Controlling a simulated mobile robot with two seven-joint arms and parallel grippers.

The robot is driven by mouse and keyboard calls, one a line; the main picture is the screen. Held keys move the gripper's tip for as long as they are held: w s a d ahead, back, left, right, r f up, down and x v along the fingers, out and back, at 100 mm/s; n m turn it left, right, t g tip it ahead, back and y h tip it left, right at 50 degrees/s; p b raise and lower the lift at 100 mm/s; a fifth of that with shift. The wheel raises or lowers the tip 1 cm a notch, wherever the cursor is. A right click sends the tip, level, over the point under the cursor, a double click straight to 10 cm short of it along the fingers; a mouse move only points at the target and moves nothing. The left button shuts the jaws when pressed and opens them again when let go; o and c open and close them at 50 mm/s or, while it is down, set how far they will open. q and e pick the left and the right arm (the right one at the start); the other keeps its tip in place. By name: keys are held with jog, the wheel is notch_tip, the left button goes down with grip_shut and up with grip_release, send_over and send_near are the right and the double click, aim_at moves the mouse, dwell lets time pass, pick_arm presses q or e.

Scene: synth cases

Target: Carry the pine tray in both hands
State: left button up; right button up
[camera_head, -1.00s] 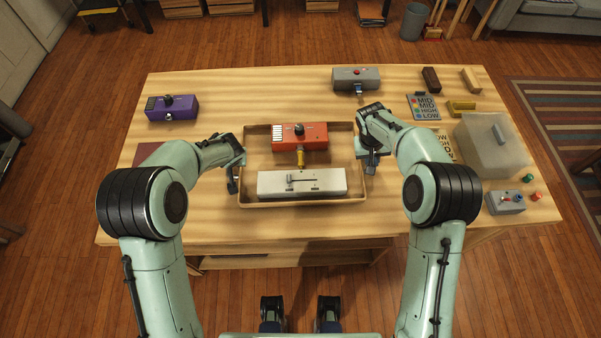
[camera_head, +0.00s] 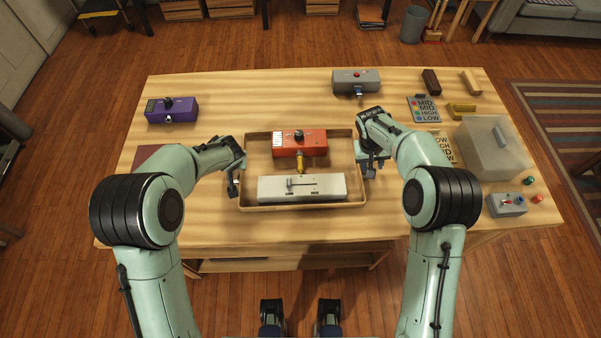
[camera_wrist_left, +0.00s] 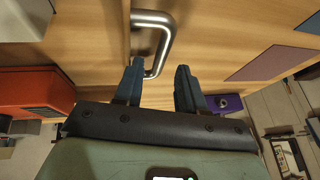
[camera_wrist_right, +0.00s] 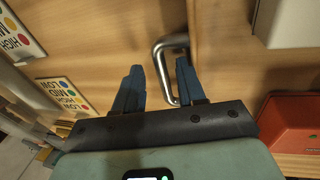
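The pine tray (camera_head: 300,206) lies on the table, with an orange-red box (camera_head: 312,143) and a white slider box (camera_head: 330,187) in it. A metal handle sticks out from each side. My left gripper (camera_head: 232,188) is at the tray's left side; in the left wrist view its blue fingers (camera_wrist_left: 157,70) are apart, with the left handle (camera_wrist_left: 165,28) reaching between them. My right gripper (camera_head: 371,163) is at the right side; in the right wrist view its fingers (camera_wrist_right: 160,70) are apart, with the right handle (camera_wrist_right: 160,58) between them. Finger contact with either handle cannot be told.
A purple box (camera_head: 172,111) stands at the left and a grey box (camera_head: 357,82) behind the tray. To the right are label cards (camera_head: 424,109), a translucent bin (camera_head: 490,150) and a small grey control box (camera_head: 506,205). The table is bare in front of the tray.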

jog(key=shift+r, duration=0.15)
pick_arm(q)
jog(key=v, duration=1)
jog(key=shift+s+r, duration=0.2)
jog(key=shift+r, duration=0.2)
pick_arm(e)
jog(key=v, duration=1.1)
jog(key=shift+r, duration=0.4)
pick_arm(q)
jog(key=shift+d, duration=0.1)
pick_arm(e)
jog(key=shift+s+a, duration=0.1)
